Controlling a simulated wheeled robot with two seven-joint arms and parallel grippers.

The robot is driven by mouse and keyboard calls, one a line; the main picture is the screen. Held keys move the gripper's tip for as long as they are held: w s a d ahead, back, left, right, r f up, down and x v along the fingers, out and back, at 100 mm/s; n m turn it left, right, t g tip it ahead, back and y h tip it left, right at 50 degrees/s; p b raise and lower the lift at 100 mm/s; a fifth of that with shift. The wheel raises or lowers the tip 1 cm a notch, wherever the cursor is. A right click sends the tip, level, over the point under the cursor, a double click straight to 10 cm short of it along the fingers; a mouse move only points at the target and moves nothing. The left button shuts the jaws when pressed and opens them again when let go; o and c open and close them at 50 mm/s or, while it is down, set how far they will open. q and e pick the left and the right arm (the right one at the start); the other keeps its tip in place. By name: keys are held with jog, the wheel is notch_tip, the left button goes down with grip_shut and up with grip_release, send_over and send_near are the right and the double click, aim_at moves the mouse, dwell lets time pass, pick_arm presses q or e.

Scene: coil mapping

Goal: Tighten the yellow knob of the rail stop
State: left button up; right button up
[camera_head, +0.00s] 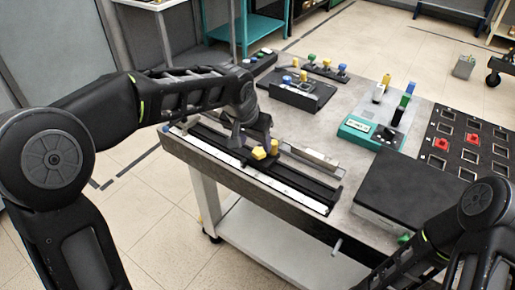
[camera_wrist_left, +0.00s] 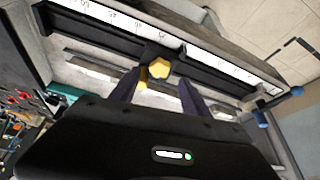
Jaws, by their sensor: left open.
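The yellow knob (camera_head: 259,153) sits on the black rail stop on the rail (camera_head: 215,140) along the table's near edge. In the left wrist view the knob (camera_wrist_left: 159,68) is a lobed yellow head just beyond the fingertips. A yellow post (camera_head: 275,146) stands close beside it. My left gripper (camera_head: 250,138) is open just behind and above the knob; its two fingers (camera_wrist_left: 160,85) show apart with nothing clearly held. Part of the post is hidden by a finger in the wrist view. My right arm enters at lower right, but its gripper is out of frame.
A white scale (camera_head: 255,177) runs along the rail's front. A black box (camera_head: 405,196) stands to the right, with a teal device (camera_head: 370,132) behind it. A black fixture with colored knobs (camera_head: 300,92) lies behind the rail.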

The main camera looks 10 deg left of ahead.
aim_at(258, 152)
pick_arm(q)
jog(key=x, duration=0.5)
jog(key=shift+f, duration=0.15)
grip_shut()
dwell(0.4)
